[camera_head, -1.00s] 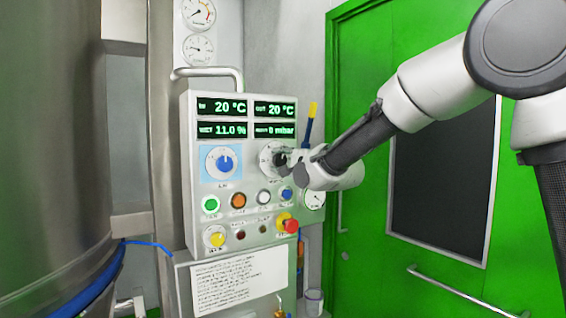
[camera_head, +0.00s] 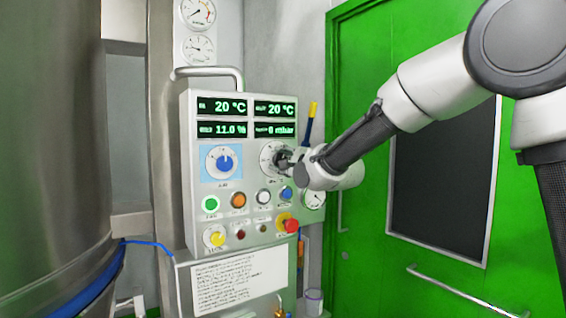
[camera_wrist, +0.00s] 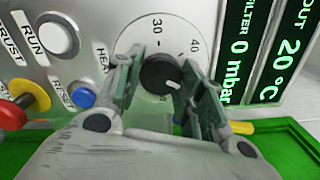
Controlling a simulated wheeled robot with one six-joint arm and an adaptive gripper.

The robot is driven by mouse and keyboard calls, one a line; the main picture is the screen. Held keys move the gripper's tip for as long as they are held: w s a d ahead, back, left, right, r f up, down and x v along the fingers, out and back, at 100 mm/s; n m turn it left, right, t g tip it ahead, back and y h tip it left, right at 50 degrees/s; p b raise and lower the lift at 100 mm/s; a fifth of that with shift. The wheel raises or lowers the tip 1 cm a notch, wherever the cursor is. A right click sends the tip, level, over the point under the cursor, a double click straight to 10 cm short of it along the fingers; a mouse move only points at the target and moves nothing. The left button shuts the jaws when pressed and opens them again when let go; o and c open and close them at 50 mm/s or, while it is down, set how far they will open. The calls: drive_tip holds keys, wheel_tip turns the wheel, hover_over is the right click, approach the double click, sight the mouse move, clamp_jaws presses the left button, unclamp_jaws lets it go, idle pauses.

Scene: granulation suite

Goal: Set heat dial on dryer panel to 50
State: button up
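The heat dial (camera_wrist: 158,75) is a black knob on a round white scale, in the upper middle of the wrist view. Its white pointer mark slants to the picture's lower right, past the 40 and toward my right-hand finger. The scale shows 30 and 40; its other numbers are largely hidden by the fingers. My gripper (camera_wrist: 162,82) has a finger on each side of the knob, and both appear to touch it. In the head view my gripper (camera_head: 286,159) is at the dial on the dryer panel (camera_head: 188,185) and covers the knob.
A blue dial (camera_head: 224,163) sits left on the panel. Buttons lie below, including a green one (camera_head: 211,204) and a red emergency stop (camera_head: 291,225). In the wrist view a blue reset button (camera_wrist: 83,96) is near the left finger. A green door (camera_head: 372,250) stands to the right.

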drive_tip(key=o, duration=0.4)
drive_tip(key=v, duration=1.2)
